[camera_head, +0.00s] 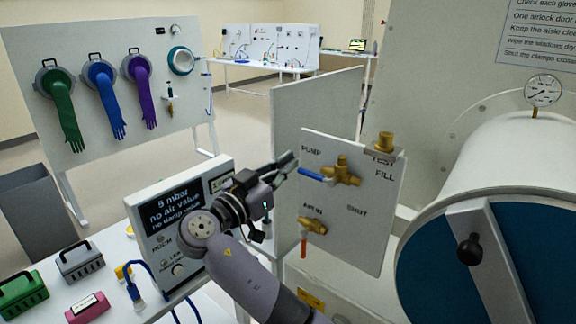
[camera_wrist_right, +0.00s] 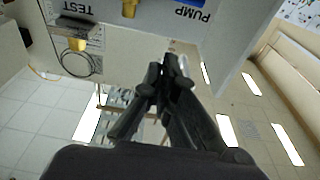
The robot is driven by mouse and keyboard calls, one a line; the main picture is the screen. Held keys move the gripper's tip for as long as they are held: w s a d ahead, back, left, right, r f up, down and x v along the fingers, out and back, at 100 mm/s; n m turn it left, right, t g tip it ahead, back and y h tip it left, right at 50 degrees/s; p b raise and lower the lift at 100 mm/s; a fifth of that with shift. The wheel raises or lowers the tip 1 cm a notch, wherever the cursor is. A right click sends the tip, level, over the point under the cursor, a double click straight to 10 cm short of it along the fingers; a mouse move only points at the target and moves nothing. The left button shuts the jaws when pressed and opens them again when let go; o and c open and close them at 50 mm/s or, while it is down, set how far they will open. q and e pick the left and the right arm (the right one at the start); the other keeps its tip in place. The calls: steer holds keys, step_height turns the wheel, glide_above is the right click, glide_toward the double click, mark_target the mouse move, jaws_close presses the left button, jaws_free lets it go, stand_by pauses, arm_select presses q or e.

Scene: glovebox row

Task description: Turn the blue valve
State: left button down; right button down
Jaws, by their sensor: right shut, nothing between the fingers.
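The blue valve has a brass body (camera_head: 345,170) on a white panel, and its blue lever (camera_head: 313,174) points left, below the PUMP label. My left gripper is not in view.
A second brass valve (camera_head: 313,225) with a red-orange lever sits lower on the panel (camera_head: 370,240). A brass fitting (camera_head: 385,143) is at its top right. A display box (camera_head: 180,215) stands left of my gripper. A large round airlock door (camera_head: 430,265) is at the right.

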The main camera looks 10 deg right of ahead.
steer(key=r+p, duration=0.2)
steer(key=p, duration=0.2)
glide_above(316, 177)
steer(key=a, duration=0.2)
steer(key=f, duration=0.1)
steer(key=f+p, duration=0.1)
steer(key=f, duration=0.1)
steer(key=f+p, duration=0.1)
steer(key=f, duration=0.1)
steer(key=shift+w+a, duration=0.15)
steer(key=shift+w, duration=0.1)
